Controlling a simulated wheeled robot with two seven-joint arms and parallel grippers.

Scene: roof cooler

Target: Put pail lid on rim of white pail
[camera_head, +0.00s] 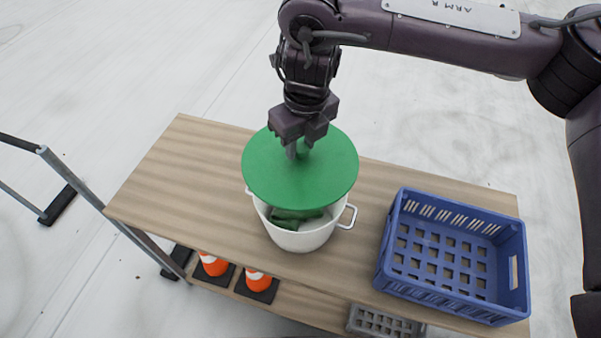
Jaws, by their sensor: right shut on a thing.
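The pail lid (270,181) is a flat green disc. My right gripper (300,149) is shut on it from above, near the lid's middle and back. The white pail (300,238) stands on the wooden table, with a handle at each side. The lid is over the pail and covers the back of its opening. The front of the opening shows under the lid, with something dark green inside. The lid appears raised above the rim; any contact at the back is hidden. My left gripper is not in view.
A blue crate (384,257) stands on the table (170,190) to the right of the pail. The table's left part is clear. Orange cones (258,280) and a grey crate (385,322) are on a lower shelf. A metal rail (75,184) is at left.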

